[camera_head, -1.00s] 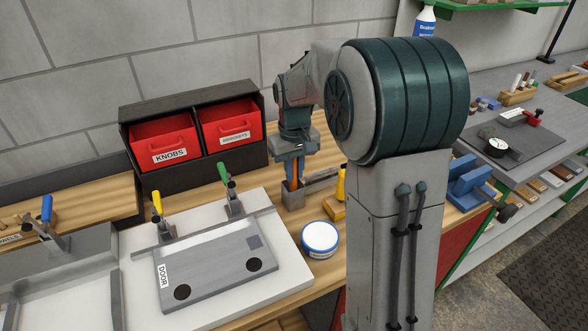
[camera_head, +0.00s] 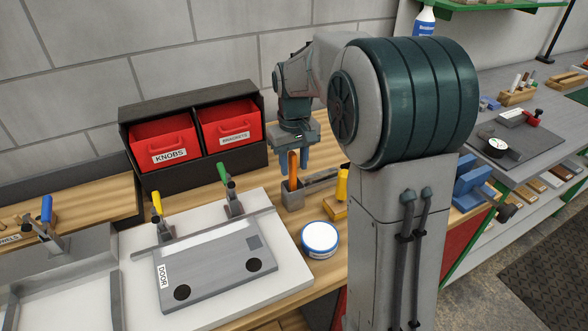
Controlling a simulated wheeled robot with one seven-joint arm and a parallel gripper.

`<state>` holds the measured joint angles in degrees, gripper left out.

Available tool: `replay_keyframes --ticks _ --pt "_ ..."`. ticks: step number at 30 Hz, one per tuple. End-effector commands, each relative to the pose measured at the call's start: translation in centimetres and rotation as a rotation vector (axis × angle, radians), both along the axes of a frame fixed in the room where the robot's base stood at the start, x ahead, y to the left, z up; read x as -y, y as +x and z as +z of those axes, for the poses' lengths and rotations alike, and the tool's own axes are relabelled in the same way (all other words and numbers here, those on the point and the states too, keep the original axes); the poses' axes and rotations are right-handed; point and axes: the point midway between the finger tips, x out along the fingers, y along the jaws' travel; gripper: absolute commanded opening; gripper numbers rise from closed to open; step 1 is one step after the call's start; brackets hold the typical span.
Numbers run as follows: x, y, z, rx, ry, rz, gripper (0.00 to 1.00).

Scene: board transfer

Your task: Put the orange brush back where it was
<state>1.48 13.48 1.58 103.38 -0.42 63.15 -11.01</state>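The orange brush (camera_head: 293,171) stands upright with its lower part inside a small grey holder (camera_head: 292,198) on the wooden bench. Only its orange handle shows; its lower end is hidden in the holder. My gripper (camera_head: 294,165) points down just above and behind the holder. Its two blue fingers are spread, one to each side of the handle's upper part in the picture. A gap shows between the fingers and the handle. I cannot tell whether the handle top is still between the fingers or in front of them.
Red bins (camera_head: 165,144) in a black rack stand at left behind the holder. A yellow-handled tool (camera_head: 341,188) and a round white-lidded tin (camera_head: 320,238) are near its right. A clamped door panel (camera_head: 217,267) lies in front on a white board (camera_head: 290,275).

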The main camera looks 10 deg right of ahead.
Motion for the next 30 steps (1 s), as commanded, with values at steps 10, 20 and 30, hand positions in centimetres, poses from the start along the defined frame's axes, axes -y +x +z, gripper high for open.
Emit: replay_keyframes --ticks 10,20,30 --pt "0.0 0.1 7.4 0.004 0.0 0.0 0.36" --pt "-0.1 -1.6 9.6 0.018 -0.002 -0.013 0.36" --pt "-0.1 -13.2 6.9 0.15 0.003 -0.117 0.36"
